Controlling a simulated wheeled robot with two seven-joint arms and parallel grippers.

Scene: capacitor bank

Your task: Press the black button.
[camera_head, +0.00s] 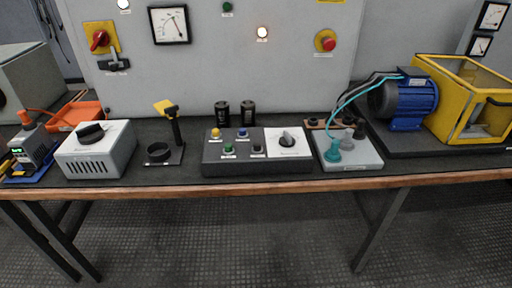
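A dark grey control box (230,166) sits near the middle of the bench's front edge. Its top carries a yellow button (215,132), a blue button (242,132), a green button (228,149) and a dark grey or black button (257,149). The dark button is in the front row, right of the green one, with a small label below it. Nothing covers the buttons. Neither gripper is in view.
Two black capacitors (222,113) stand behind the box. A black stand (172,135) and a white box with a knob (96,150) are left. A terminal block with teal leads (347,155), a blue motor (405,100) and a yellow frame (465,95) are right. A grey cabinet rises behind.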

